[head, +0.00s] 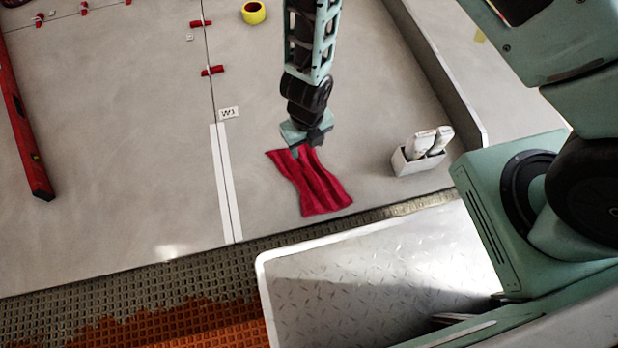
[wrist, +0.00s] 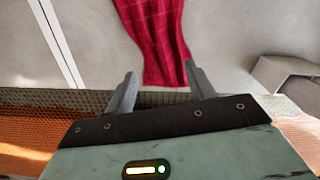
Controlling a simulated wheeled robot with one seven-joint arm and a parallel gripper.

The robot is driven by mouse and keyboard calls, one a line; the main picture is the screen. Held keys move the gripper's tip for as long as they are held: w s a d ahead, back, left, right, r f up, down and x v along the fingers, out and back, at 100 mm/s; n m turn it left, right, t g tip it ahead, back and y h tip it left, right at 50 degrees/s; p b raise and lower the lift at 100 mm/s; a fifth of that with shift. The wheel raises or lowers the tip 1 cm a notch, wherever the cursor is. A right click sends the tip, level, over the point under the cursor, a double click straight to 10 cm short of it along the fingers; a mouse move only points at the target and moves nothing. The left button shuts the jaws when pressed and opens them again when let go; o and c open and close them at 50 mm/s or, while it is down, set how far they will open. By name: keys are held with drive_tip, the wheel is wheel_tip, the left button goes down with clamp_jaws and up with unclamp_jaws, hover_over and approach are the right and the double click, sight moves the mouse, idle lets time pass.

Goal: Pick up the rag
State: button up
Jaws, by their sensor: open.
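The red rag (head: 318,185) lies spread and wrinkled on the light tiled floor in the head view. My gripper (head: 306,149) is over the rag's upper end and hides part of it. In the wrist view the rag (wrist: 153,40) runs down between the two fingers. My gripper (wrist: 160,85) is open there, with a finger near each side of the rag. The fingers hold nothing, and I cannot tell whether the tips touch the rag.
A small white box (head: 418,160) with white bottles stands right of the rag. A red level (head: 22,130) lies at the left. A yellow tape roll (head: 254,13) and red clips (head: 212,71) are farther back.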

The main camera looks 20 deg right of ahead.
sight(308, 168)
wheel_tip(308, 168, down, 7)
drive_tip(key=b, duration=0.4)
drive_tip(key=f+b, duration=0.5)
drive_tip(key=shift+s+f, duration=0.25)
drive_tip(key=shift+s, duration=0.05)
drive_tip(key=shift+r, duration=0.1)
clamp_jaws()
